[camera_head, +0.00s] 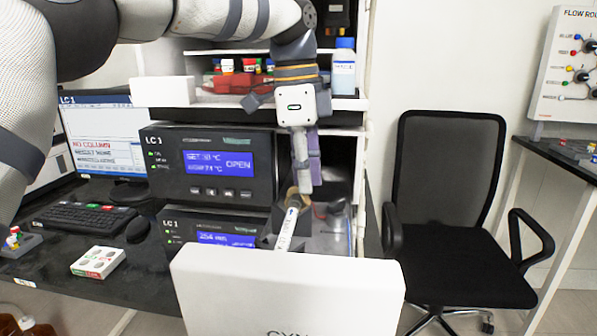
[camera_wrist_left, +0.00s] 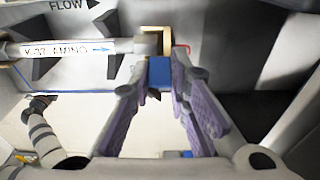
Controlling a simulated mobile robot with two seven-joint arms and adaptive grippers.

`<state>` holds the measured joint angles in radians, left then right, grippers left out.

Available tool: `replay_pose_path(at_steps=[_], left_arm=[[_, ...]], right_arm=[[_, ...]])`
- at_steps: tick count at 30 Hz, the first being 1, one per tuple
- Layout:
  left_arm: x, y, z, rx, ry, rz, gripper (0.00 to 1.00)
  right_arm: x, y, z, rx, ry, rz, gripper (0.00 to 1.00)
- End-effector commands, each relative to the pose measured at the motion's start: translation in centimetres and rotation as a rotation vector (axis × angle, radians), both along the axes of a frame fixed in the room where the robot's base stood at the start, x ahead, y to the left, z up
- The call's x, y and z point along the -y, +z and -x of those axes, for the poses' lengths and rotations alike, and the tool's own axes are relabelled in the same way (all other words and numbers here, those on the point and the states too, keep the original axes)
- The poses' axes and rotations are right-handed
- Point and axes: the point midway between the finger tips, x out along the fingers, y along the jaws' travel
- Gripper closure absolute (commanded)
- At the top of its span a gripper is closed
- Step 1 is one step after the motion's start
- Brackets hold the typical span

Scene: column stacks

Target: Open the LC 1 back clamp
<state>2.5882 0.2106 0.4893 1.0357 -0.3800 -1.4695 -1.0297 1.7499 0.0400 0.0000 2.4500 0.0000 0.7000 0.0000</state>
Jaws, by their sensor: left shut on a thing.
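The LC 1 stack has an upper module (camera_head: 165,150) whose blue display reads OPEN and a lower module (camera_head: 178,235) partly hidden by a white box. A white column (camera_head: 286,230) with an arrow label lies in the open bay at their right. The left wrist view shows the column (camera_wrist_left: 75,48), marked K-37 AMINO, ending at a brass and blue clamp (camera_wrist_left: 159,72). My left gripper (camera_head: 304,188) reaches down to the column's far end. In the wrist view its purple-padded fingers (camera_wrist_left: 160,85) are closed on the clamp's blue part. My right gripper is not seen.
A large white box (camera_head: 285,290) stands in front of the stack. A monitor (camera_head: 102,135) showing NO COLUMN, a keyboard (camera_head: 85,217) and a small carton (camera_head: 98,262) are at the left. A shelf with bottles (camera_head: 343,67) is above. A black chair (camera_head: 447,170) stands at the right.

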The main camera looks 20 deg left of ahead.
Motion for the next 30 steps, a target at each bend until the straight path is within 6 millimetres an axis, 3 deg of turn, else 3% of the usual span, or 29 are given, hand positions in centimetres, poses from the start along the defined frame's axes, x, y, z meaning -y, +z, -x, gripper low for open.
replay_pose_path(at_steps=[15, 30], left_arm=[[1.6, -1.2, -0.5, -0.1, -0.001, -0.376, 1.0], [1.9, -1.3, -0.5, -0.128, -0.001, -0.489, 1.0]], right_arm=[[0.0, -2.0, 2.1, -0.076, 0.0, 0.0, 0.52], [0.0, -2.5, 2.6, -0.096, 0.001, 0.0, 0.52]])
